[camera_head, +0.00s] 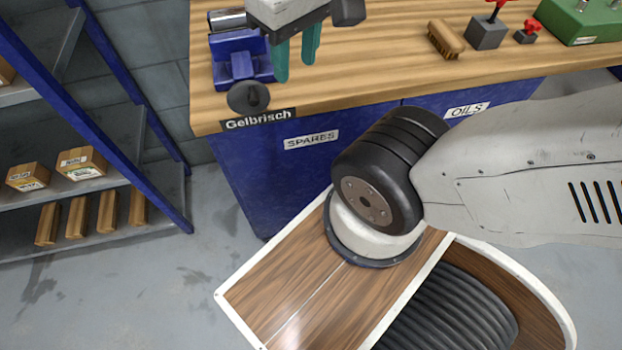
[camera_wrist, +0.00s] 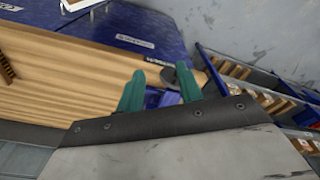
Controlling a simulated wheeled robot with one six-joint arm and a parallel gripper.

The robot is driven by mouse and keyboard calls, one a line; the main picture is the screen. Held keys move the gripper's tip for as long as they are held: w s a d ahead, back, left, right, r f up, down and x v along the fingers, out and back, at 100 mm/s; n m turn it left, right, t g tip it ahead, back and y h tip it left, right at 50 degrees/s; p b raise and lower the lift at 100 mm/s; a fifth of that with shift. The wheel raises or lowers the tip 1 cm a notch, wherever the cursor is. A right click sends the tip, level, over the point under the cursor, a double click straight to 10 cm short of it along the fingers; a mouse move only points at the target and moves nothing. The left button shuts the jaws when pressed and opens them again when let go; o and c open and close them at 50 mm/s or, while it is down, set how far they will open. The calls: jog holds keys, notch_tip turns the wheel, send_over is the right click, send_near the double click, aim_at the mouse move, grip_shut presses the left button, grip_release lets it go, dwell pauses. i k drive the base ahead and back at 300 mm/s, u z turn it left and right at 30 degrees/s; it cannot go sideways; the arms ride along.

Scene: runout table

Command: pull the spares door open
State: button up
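The spares door (camera_head: 275,180) is the blue cabinet front under the workbench, left of centre in the head view. Its white label (camera_head: 311,139) reads SPARES. The door looks shut, and much of its right and lower part is hidden behind my arm and base. No handle on it can be made out. My gripper (camera_head: 297,60) hangs over the left end of the bench top, above and behind the door, with its two green fingers apart and nothing between them. In the wrist view the fingers (camera_wrist: 160,92) are also apart, with the blue vise beyond them.
The blue vise (camera_head: 240,58) with a dark round knob (camera_head: 248,98) stands at the bench top's left end, close to my gripper. A brush (camera_head: 445,38) and red-handled tools lie further right. A shelf rack (camera_head: 90,160) stands left, with clear floor (camera_head: 200,250) between.

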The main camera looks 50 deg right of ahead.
aim_at(277, 169)
jog(key=z, duration=2.35)
jog(key=k, duration=1)
jog(key=u, duration=1.75)
